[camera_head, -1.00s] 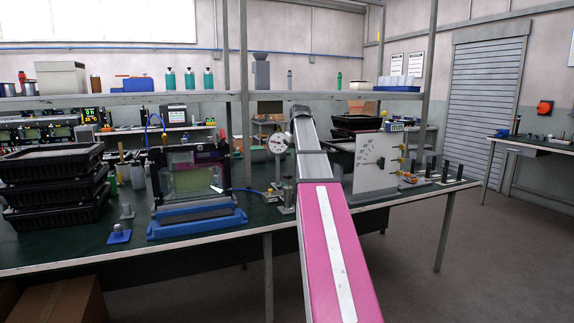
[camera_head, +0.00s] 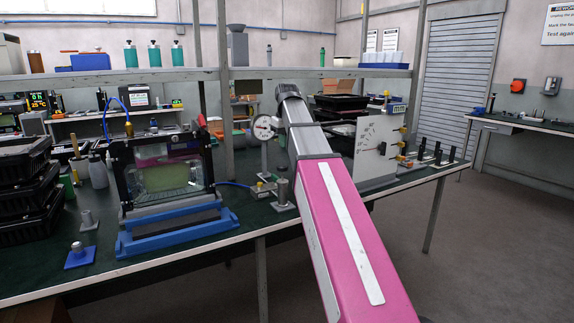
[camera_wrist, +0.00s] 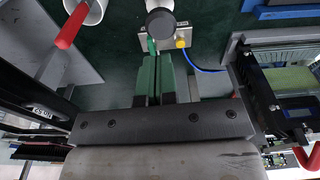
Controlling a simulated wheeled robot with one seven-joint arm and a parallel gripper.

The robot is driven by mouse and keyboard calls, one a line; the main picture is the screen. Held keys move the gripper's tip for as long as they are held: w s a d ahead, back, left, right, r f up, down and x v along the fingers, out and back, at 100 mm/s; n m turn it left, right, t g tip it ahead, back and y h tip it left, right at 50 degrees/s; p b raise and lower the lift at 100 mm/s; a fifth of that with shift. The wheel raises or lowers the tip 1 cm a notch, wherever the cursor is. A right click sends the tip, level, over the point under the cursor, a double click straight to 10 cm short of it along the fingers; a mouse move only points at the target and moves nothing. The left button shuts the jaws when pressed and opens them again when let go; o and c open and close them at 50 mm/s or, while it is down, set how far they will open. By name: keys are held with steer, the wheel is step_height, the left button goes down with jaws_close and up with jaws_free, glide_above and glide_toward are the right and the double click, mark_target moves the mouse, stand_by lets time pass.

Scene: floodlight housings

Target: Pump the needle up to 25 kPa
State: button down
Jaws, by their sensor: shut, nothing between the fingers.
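The round white dial gauge (camera_head: 265,127) stands on the bench just left of my arm in the head view. Its needle is too small to read. Below it is a small base with a grey upright cylinder (camera_head: 282,190), which looks like the pump, and a blue tube runs left from it. In the wrist view the cylinder's dark round top (camera_wrist: 160,24) shows from above, with a yellow knob (camera_wrist: 181,43) beside it. My gripper (camera_wrist: 159,58) has its green fingers together and empty, just below this base in the picture. I cannot tell whether they touch it.
A clear-fronted housing (camera_head: 165,175) stands in a blue cradle (camera_head: 178,232) left of the pump. A white panel (camera_head: 375,150) with yellow-tipped parts stands at the right. Black trays (camera_head: 22,190) are stacked at far left. A red handle (camera_wrist: 70,25) is near the fingers' left.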

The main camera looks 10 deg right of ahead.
mark_target(283, 165)
steer(key=shift+f, duration=0.15)
steer(key=shift+w+a+f, duration=0.1)
steer(key=shift+w+f, duration=0.1)
steer(key=shift+f, duration=1.5)
steer(key=shift+w+a+f, duration=0.1)
steer(key=shift+w+f, duration=0.05)
steer(key=shift+f, duration=1.5)
